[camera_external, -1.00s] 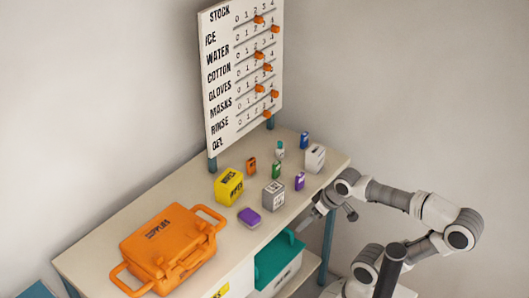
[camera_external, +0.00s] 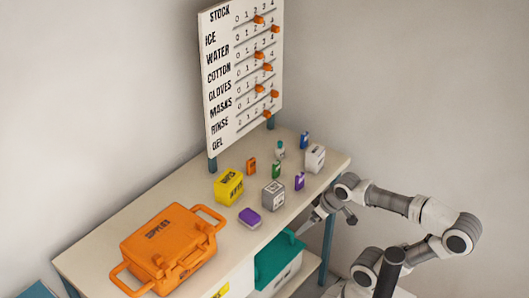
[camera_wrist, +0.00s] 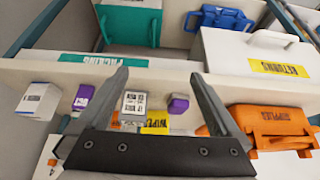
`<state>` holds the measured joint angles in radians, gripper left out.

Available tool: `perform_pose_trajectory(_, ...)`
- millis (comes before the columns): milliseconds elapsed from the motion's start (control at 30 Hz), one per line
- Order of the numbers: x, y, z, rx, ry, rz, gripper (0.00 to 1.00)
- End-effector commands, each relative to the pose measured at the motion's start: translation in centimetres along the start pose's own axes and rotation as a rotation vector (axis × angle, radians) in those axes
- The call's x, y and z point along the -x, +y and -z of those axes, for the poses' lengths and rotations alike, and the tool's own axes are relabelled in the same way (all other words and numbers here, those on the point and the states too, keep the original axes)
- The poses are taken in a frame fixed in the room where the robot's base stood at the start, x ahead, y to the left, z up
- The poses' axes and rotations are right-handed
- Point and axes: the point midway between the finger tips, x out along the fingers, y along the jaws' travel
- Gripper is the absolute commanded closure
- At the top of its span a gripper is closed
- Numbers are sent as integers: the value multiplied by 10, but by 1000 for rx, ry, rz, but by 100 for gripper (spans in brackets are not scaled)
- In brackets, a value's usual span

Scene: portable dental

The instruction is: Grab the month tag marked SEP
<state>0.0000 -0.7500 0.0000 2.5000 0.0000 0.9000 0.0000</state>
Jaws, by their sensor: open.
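Several small upright tags stand on the tabletop in the external view: orange (camera_external: 251,166), green (camera_external: 276,170), purple (camera_external: 300,181) and blue (camera_external: 304,141). Their lettering is too small to read, so I cannot tell which is marked SEP. The purple tag also shows in the wrist view (camera_wrist: 83,98), left of my fingers. My gripper (camera_external: 316,215) is at the table's front right edge, small and partly hidden by my wrist. In the wrist view my gripper (camera_wrist: 158,75) has its two fingers spread with nothing held between them.
Near the tags are a grey box (camera_external: 273,195), a white box (camera_external: 315,157), a yellow wipes box (camera_external: 229,186), a purple block (camera_external: 249,218) and a small bottle (camera_external: 280,154). An orange supplies case (camera_external: 168,248) stands left; a stock board (camera_external: 222,100) rises behind. Teal bin (camera_external: 278,262) below.

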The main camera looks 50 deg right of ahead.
Motion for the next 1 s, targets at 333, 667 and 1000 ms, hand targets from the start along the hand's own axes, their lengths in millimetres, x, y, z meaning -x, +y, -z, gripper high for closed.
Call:
perform_pose_trajectory(333, 0, 0, 0, 0, 0, 0, 16)
perform_pose_trajectory(667, 0, 0, 2, 2, 0, 1, 20)
perform_pose_trajectory(1000, -5, -17, 83, 101, 18, 46, 20)
